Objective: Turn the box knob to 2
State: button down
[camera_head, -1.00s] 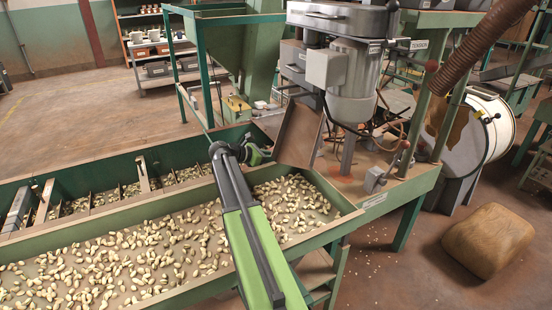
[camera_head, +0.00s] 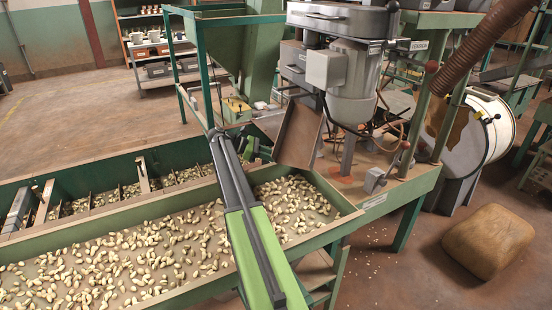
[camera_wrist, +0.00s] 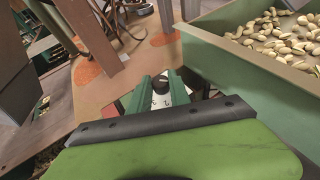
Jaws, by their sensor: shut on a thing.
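In the wrist view, a dark round knob (camera_wrist: 158,83) sits in front of a white dial face (camera_wrist: 158,101) with small dark marks, too small to read. The two green fingers of my gripper (camera_wrist: 161,88) are on either side of the knob, shut on it. Which mark the knob points to cannot be told. In the head view, my gripper (camera_head: 252,148) is beyond the long nut trough, left of the tilted brown chute plate. The knob and its box are hidden there behind my arm and gripper.
The green trough (camera_head: 345,222) full of nuts lies under my arm; its wall (camera_wrist: 245,75) is close at right in the wrist view. A tilted brown plate (camera_head: 298,135) and a grey machine (camera_head: 354,85) stand to the right. A brown sack (camera_head: 488,240) lies on the floor.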

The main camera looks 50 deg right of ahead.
jog(key=shift+w+d+m+g+y, duration=0.1)
jog(key=shift+d+m+g+y, duration=0.1)
jog(key=shift+m+g+y, duration=0.6)
jog(key=c, duration=1.2)
grip_release()
jog(key=shift+a, duration=0.1)
